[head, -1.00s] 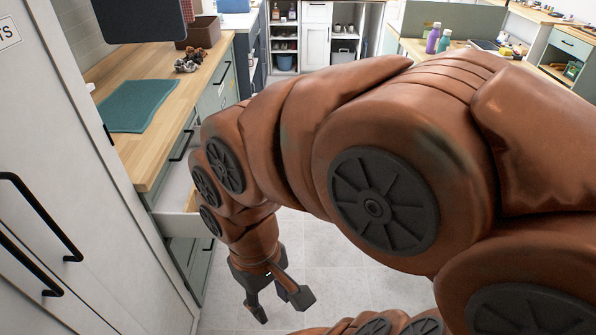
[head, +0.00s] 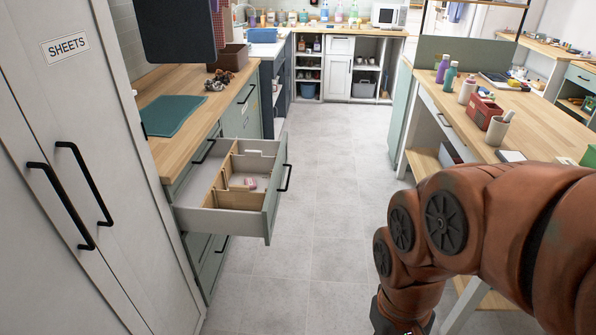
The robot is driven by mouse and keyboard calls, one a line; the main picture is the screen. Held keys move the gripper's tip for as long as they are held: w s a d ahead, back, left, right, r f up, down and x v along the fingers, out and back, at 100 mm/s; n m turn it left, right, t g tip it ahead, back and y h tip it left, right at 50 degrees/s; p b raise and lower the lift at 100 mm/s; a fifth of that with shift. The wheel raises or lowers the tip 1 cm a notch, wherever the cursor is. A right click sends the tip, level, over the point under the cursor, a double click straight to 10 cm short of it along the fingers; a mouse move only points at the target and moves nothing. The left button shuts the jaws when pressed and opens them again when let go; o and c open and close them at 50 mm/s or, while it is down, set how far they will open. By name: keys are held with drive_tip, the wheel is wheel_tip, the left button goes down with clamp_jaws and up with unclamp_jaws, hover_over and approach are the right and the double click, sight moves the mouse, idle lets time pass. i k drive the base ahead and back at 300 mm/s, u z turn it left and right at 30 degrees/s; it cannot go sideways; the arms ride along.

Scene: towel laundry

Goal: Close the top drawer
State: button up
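The top drawer (head: 222,224) stands pulled out from the cabinet under the left wooden counter. A small pinkish item (head: 250,183) lies in one compartment. My arm is at the lower right, apart from the drawer, with clear floor between them. Only the wrist end shows at the bottom edge; my gripper's fingers are out of the picture.
A tall white cabinet labelled SHEETS (head: 69,47) fills the left. A teal towel (head: 171,115) lies on the left counter (head: 166,155). A wooden-topped table (head: 470,125) with bottles and a red box (head: 485,111) is on the right. The grey floor (head: 320,190) between is free.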

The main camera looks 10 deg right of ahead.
sight(196, 210)
drive_tip(key=z, duration=0.45)
drive_tip(key=i, duration=1.4)
drive_tip(key=u, duration=1.1)
drive_tip(key=i, duration=0.55)
drive_tip(key=u, duration=0.45)
